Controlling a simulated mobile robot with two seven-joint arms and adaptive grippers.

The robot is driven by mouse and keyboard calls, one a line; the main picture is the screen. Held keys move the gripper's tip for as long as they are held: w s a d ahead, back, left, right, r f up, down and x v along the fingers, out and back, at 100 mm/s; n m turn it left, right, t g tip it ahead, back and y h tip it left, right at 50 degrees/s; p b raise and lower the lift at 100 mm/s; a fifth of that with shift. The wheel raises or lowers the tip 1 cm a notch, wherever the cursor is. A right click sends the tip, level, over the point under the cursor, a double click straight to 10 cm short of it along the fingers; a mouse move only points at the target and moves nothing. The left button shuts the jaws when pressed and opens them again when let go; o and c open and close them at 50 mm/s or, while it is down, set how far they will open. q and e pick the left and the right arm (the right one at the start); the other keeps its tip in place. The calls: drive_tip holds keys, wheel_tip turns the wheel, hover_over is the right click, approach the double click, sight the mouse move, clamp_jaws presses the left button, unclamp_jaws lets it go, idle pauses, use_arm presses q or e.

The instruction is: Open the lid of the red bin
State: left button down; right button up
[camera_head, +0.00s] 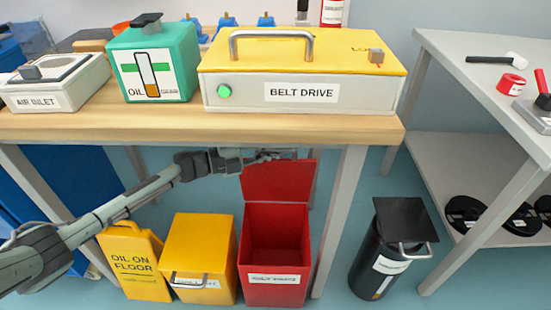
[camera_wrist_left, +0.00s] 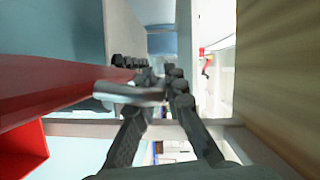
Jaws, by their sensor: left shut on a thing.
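The red bin (camera_head: 275,275) stands on the floor under the workbench, and its dark inside shows from above. Its red lid (camera_head: 278,181) is swung up at the back edge and stands roughly upright. In the left wrist view the lid (camera_wrist_left: 50,92) is at the left, with a corner of the bin (camera_wrist_left: 22,150) below it. My left gripper (camera_head: 262,158) is at the lid's top edge, just under the tabletop. Its fingers are shut on the lid's grey metal handle (camera_wrist_left: 130,92). My right gripper is not in view.
The wooden workbench (camera_head: 150,126) is just above my left gripper, with a leg (camera_head: 340,220) right of the bin. A yellow bin (camera_head: 198,250) and an oil sign (camera_head: 133,262) stand left.

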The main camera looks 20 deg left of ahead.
use_arm(q)
drive_tip(key=shift+w+r, duration=0.2)
drive_tip(key=c, duration=1.6)
unclamp_jaws()
drive_tip(key=shift+f, duration=0.1)
drive_tip(key=shift+o, duration=0.2)
drive_tip(key=v, duration=1.2)
